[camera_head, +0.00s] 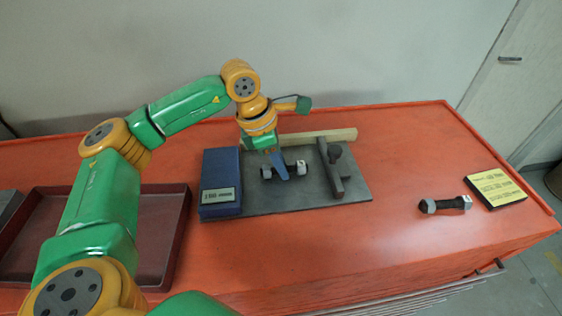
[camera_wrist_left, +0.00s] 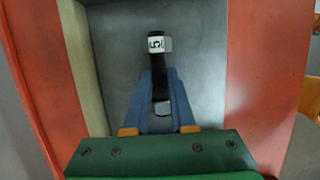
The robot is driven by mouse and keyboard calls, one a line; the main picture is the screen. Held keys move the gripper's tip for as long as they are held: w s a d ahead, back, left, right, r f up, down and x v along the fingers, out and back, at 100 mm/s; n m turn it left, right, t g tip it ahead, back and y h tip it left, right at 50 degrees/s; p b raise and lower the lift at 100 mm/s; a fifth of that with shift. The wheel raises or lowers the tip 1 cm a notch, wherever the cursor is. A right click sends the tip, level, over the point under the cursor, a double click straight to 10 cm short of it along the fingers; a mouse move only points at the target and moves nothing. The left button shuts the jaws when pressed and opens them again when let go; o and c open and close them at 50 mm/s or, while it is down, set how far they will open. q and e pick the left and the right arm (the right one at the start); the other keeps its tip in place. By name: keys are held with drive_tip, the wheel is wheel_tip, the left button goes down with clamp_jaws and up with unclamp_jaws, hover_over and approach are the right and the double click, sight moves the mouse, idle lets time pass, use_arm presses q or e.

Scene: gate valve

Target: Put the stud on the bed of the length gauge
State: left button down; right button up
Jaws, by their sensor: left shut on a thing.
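My left gripper (camera_head: 282,174) points down over the grey bed of the length gauge (camera_head: 285,202). It is shut on a dark stud (camera_head: 299,167) with light grey ends, which lies crosswise in the head view. I cannot tell whether the stud touches the bed. My right gripper is not in view.
A pale wooden strip (camera_head: 335,135) runs along the back of the gauge. Another dark stud (camera_head: 447,205) lies at the right beside a black block with a yellow label (camera_head: 496,188). A dark red tray (camera_head: 178,235) is at the left. The orange table (camera_head: 400,150) is otherwise clear at the right.

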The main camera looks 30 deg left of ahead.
use_arm(q)
drive_tip(key=shift+f, duration=0.1)
drive_tip(key=c, duration=0.8)
unclamp_jaws()
drive_tip(key=shift+o, duration=0.2)
drive_tip(key=shift+a+r, duration=0.1)
drive_tip(key=shift+r, duration=0.5)
drive_tip(key=v, duration=1.1)
drive_tip(key=shift+s+b, duration=0.15)
drive_tip(key=shift+b, duration=0.2)
